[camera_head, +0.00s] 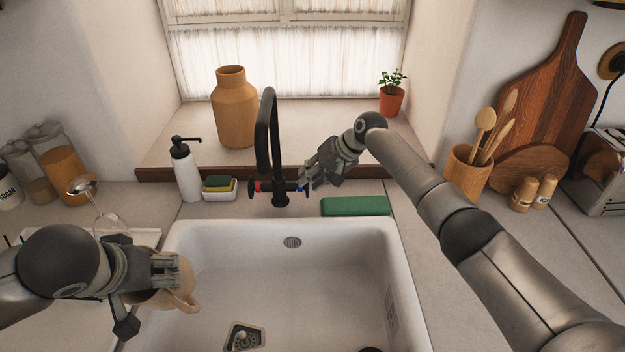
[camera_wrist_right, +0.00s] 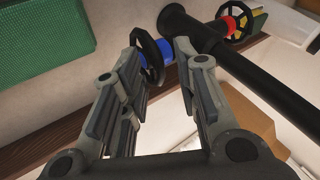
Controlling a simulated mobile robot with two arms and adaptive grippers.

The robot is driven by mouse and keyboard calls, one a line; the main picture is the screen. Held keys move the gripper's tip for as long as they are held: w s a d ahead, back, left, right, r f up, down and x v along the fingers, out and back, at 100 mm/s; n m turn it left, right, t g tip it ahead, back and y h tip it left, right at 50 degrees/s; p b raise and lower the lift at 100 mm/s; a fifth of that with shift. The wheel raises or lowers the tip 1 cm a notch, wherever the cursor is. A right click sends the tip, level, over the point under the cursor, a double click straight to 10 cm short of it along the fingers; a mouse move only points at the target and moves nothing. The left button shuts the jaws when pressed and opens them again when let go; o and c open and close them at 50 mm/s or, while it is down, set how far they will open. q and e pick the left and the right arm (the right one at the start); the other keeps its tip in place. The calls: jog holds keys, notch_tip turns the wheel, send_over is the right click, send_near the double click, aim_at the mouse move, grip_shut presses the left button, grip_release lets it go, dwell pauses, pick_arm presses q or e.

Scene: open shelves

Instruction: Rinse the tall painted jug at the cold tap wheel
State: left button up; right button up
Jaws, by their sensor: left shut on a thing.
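My left gripper (camera_head: 168,272) is shut on a tan jug (camera_head: 184,292) with a looped handle, over the left edge of the sink. The gripper hides much of the jug, and I cannot make out any painting. The black tap (camera_head: 265,130) stands behind the sink. Its cold wheel (camera_head: 305,188) has a blue hub and is on the right. In the right wrist view the cold wheel (camera_wrist_right: 148,50) lies between the fingertips of my right gripper (camera_wrist_right: 160,55). That gripper is open; I cannot tell whether it touches the wheel.
The hot wheel (camera_head: 257,187), marked red, is on the tap's left. A soap bottle (camera_head: 186,170) and sponges (camera_head: 219,186) stand left of the tap. A green block (camera_head: 355,206) lies to its right. The white sink basin (camera_head: 300,285) is clear in the middle.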

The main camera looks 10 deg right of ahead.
pick_arm(q)
jog(key=shift+r, duration=0.1)
pick_arm(e)
grip_shut()
pick_arm(q)
jog(key=shift+r, duration=0.1)
jog(key=shift+r+p, duration=0.9)
jog(key=shift+p, duration=0.1)
jog(key=shift+r, duration=0.25)
pick_arm(e)
jog(key=shift+s+a+f+n+t, duration=0.1)
jog(key=shift+s+f+n+t, duration=0.15)
jog(key=shift+t, duration=0.35)
jog(key=shift+s+a+f+n+t, duration=0.15)
jog(key=shift+s+t, duration=0.2)
jog(key=shift+t, duration=0.25)
jog(key=shift+d, duration=0.1)
grip_release()
jog(key=shift+r, duration=0.1)
jog(key=shift+d+r, duration=0.1)
